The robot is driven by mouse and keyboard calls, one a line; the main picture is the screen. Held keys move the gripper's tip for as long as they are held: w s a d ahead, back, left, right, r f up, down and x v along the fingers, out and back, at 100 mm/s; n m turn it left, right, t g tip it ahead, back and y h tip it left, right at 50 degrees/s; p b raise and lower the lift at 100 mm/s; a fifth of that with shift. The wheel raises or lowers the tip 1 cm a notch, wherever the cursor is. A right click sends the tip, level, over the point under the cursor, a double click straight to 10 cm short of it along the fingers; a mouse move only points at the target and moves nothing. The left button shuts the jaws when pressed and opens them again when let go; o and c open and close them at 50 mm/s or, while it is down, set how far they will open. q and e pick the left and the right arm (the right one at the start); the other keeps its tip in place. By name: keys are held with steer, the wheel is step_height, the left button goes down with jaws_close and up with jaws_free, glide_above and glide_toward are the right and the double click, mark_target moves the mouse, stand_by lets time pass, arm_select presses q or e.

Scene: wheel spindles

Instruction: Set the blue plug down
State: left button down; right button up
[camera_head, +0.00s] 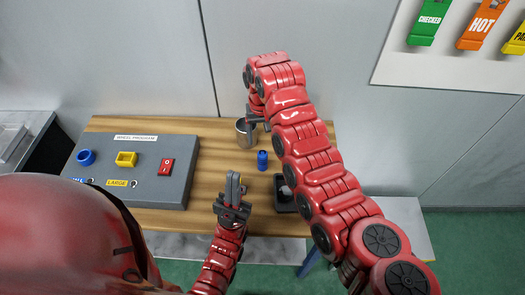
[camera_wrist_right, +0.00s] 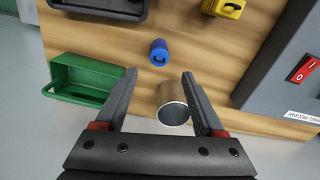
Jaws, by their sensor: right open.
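The blue plug (camera_head: 262,160) stands on the wooden tabletop, with nothing gripping it. In the right wrist view the blue plug (camera_wrist_right: 159,52) is beyond the fingertips, apart from them. My right gripper (camera_wrist_right: 158,76) is open and empty, above the table by the metal cup (camera_wrist_right: 172,104). In the head view my right gripper (camera_head: 252,117) is partly hidden by its arm, beside the cup (camera_head: 246,134). My left gripper (camera_head: 235,178) is low and left of the plug, its fingers close together. I cannot tell whether they hold anything.
A grey panel (camera_head: 138,188) with a red switch (camera_head: 166,167) and blue and yellow parts stands at left. A black tray (camera_head: 284,192) lies right of my left gripper. The right wrist view shows a green bin (camera_wrist_right: 85,82) and a yellow part (camera_wrist_right: 233,8).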

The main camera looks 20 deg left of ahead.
steer(key=shift+d+r, duration=0.1)
steer(key=shift+r, duration=1.1)
steer(key=shift+f, duration=0.1)
